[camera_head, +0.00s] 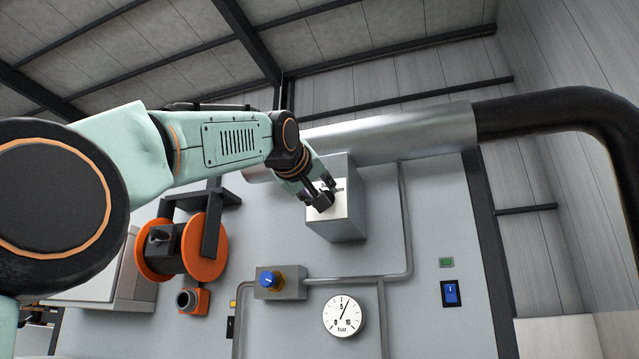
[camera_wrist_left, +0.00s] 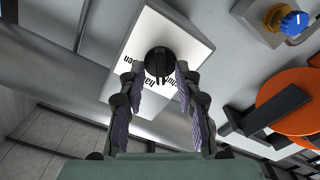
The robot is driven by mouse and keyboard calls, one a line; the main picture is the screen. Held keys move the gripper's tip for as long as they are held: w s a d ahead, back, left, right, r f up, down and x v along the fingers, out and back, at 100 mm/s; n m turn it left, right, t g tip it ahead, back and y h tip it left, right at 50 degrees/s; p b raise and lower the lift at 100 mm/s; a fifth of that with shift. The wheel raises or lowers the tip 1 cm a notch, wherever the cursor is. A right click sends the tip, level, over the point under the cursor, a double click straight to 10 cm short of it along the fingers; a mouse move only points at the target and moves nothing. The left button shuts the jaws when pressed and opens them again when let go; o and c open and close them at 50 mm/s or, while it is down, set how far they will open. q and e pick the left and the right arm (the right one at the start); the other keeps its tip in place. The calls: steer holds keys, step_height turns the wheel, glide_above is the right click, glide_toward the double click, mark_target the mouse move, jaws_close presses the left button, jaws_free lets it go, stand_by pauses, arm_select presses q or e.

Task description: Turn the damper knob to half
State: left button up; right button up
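The damper knob (camera_wrist_left: 160,66) is a round black knob on the white labelled face of a box (camera_head: 337,228). In the left wrist view the box face (camera_wrist_left: 190,35) fills the upper middle, and its printed words are partly covered by the fingers and knob. My left gripper (camera_head: 322,193) is at the box front in the head view and hides most of the knob there. In the left wrist view my left gripper (camera_wrist_left: 155,76) is open, one finger on each side of the knob, with small gaps visible. The knob's exact setting is hard to read. My right gripper is not in view.
A silver duct (camera_head: 400,137) runs above the box. Below are a blue and yellow knob (camera_head: 268,280), a pressure gauge (camera_head: 343,314) and a blue switch (camera_head: 451,293). An orange reel (camera_head: 203,247) stands out from the wall at left.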

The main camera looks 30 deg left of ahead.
arm_select(q)
steer(key=shift+w, duration=0.3)
steer(key=shift+s, duration=0.45)
steer(key=shift+c, duration=0.3)
steer(key=shift+w, duration=0.3)
jaws_close()
